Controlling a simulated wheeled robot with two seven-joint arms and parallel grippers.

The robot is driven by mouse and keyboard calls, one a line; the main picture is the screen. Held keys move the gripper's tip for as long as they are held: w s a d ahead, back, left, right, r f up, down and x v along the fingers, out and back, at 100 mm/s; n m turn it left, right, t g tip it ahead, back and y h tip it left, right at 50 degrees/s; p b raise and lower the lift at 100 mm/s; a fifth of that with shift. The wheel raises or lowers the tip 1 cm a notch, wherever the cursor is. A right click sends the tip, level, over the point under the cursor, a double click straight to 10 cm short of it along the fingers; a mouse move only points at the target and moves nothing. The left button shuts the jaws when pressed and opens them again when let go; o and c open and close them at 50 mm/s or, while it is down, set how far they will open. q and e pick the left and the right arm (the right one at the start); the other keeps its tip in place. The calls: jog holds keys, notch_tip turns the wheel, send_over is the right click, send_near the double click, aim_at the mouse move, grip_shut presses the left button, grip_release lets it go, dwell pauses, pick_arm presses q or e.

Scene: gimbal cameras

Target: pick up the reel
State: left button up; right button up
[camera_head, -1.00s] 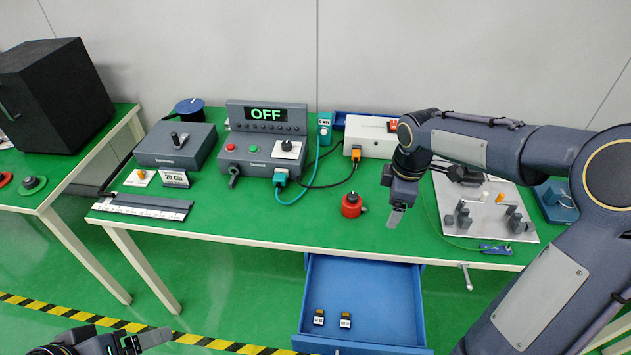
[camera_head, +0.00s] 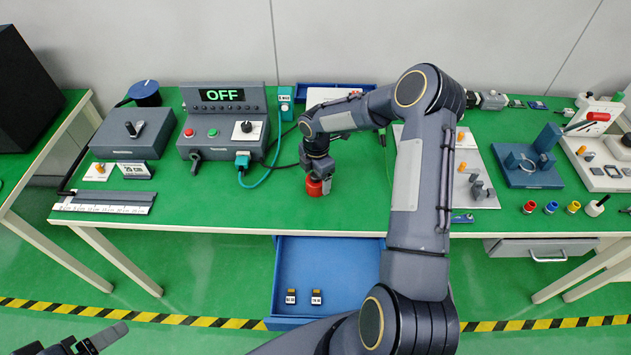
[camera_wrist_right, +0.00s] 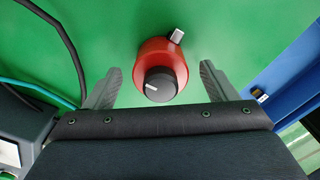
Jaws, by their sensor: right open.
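A red round piece (camera_head: 314,187) with a dark knob and a small metal tab stands on the green table; it may be the reel. In the right wrist view the red piece (camera_wrist_right: 162,68) lies between the two fingers, with a gap on each side. My right gripper (camera_head: 322,185) is open above and around it, hiding part of it in the head view. A blue spool-like disc (camera_head: 145,92) with a dark cable stands at the back left of the table. My left gripper (camera_head: 104,340) shows only partly at the bottom left, far from both.
Left of the red piece is a control box (camera_head: 222,135) reading OFF, with teal and black cables nearby. Below the table edge an open blue drawer (camera_head: 330,262) holds two small labelled parts. A grey plate (camera_head: 470,165) with fittings lies to the right.

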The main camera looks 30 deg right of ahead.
jog(key=shift+f, duration=0.4)
jog(key=shift+c, duration=0.5)
jog(key=c, duration=0.9)
jog(key=shift+c, duration=0.7)
jog(key=shift+r, duration=0.2)
